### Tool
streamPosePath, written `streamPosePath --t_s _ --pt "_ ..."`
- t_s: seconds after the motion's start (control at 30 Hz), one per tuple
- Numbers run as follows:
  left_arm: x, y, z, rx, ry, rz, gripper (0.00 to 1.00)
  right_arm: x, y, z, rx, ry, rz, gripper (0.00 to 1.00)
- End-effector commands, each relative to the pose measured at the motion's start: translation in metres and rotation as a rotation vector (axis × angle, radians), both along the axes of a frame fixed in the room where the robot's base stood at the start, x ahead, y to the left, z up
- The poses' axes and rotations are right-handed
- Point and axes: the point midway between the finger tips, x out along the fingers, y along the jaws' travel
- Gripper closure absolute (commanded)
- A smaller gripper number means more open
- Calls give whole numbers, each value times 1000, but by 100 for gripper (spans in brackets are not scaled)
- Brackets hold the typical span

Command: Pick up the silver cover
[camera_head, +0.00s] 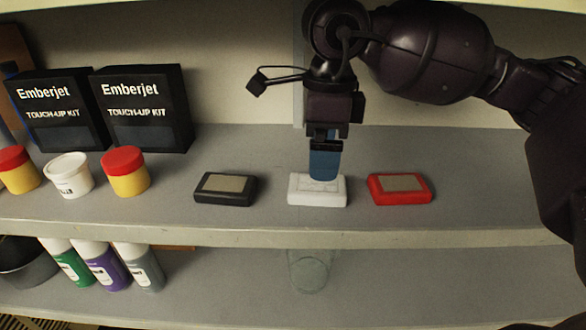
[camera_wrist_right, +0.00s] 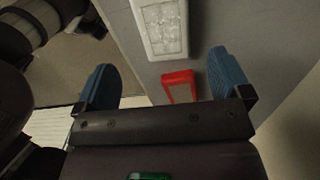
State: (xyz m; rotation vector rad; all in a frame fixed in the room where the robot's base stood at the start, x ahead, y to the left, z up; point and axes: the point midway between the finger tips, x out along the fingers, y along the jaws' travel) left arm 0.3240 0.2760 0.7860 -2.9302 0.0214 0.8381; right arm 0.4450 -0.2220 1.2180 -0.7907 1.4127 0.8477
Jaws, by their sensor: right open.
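The silver cover (camera_head: 318,190), a pale, near-white rounded block with a light grey top panel, lies flat on the grey shelf between a black one and a red one. It also shows at the top of the right wrist view (camera_wrist_right: 160,28). My right gripper (camera_head: 325,174) points down at the cover, its blue fingertip overlapping the cover's back edge in the head view. The right wrist view shows the two blue fingers of this gripper (camera_wrist_right: 161,62) spread apart with nothing held. Whether a finger touches the cover cannot be told. My left gripper is not in view.
A black cover (camera_head: 225,188) lies to the left and a red cover (camera_head: 399,188) close to the right. Yellow-and-red jars (camera_head: 125,174), a white tub (camera_head: 69,176) and black Emberjet boxes (camera_head: 143,112) stand further left. Bottles (camera_head: 104,268) and a clear glass (camera_head: 308,272) stand on the lower shelf.

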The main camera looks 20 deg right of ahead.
Motion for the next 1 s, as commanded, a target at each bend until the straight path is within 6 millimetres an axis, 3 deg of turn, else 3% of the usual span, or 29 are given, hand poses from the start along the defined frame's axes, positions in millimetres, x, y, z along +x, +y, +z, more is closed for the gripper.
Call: streamPosePath --t_s 0.37,0.7,1.0 --pt "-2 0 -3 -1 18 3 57 2 -5 -25 -32 -17 -1 4" --pt "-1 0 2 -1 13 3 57 1 -5 -67 -29 -15 1 4" --pt "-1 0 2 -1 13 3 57 1 -5 -73 -29 -18 1 4"
